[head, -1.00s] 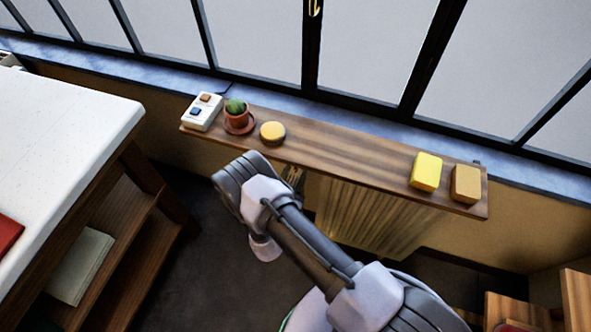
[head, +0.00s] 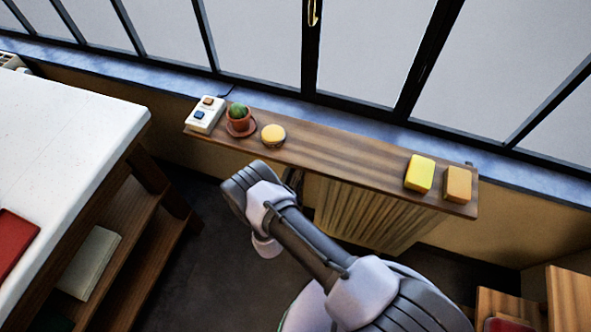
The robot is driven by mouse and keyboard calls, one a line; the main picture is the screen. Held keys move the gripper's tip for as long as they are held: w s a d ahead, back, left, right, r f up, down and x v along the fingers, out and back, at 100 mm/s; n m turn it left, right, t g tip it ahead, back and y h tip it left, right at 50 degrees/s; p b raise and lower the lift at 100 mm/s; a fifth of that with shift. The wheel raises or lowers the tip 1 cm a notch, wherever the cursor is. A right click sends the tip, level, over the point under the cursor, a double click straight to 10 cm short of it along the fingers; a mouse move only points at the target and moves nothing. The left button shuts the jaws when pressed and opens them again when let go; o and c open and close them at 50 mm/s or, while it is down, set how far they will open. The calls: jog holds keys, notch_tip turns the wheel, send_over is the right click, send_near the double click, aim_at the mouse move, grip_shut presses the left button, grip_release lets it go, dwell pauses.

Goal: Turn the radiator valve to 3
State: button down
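The ribbed radiator (head: 360,213) stands against the wall below a wooden shelf, in the middle of the head view. I cannot make out its valve or any numbers; the left end of the radiator is partly hidden by my arm and the shelf. My arm reaches up from the bottom of the picture, its wrist just in front of the shelf's left half. A small dark part beside the wrist (head: 291,181), near the radiator's left end, may be my gripper or a fitting. Its fingers cannot be made out.
The wooden shelf (head: 335,163) carries a white switch box (head: 205,115), a potted cactus (head: 239,117), a round yellow-topped item (head: 273,135), a yellow block (head: 420,173) and a tan block (head: 457,184). A white-topped table (head: 70,140) stands left. Dark floor lies between.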

jog(key=shift+m, duration=0.3)
dwell(0.4)
jog(key=c, duration=0.9)
grip_release()
jog(key=shift+o, duration=0.2)
jog(key=p+v, duration=0.3)
jog(key=v, duration=1.4)
jog(key=shift+s+p, duration=0.25)
jog(key=shift+p, duration=0.15)
jog(key=shift+a, duration=0.1)
